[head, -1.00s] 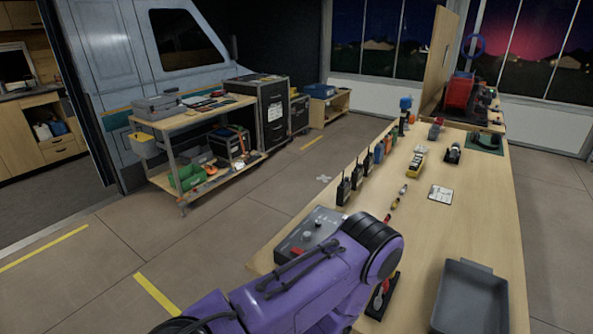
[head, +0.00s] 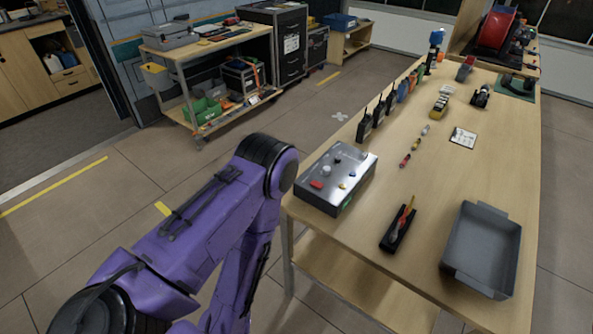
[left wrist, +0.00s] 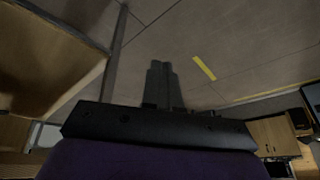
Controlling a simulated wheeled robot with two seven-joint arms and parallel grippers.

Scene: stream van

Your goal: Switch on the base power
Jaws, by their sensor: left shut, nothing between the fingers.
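A grey metal control box (head: 337,179) sits at the near left corner of the wooden table. Its top carries a red rocker or button, a white knob, a blue button, a yellow button and a small black part. A green patch shows on its front side. I cannot read any label. My purple left arm stands left of the table, bent downward, and its gripper is hidden in the head view. In the left wrist view my left gripper (left wrist: 162,72) is shut and empty, over the floor beside the table. My right gripper is in neither view.
A grey tray (head: 481,250) and a black holder with a red-handled tool (head: 398,229) lie on the near table (head: 420,200). Several radios (head: 372,118) line its left edge. A loaded cart (head: 205,70) stands farther left. Floor between is clear.

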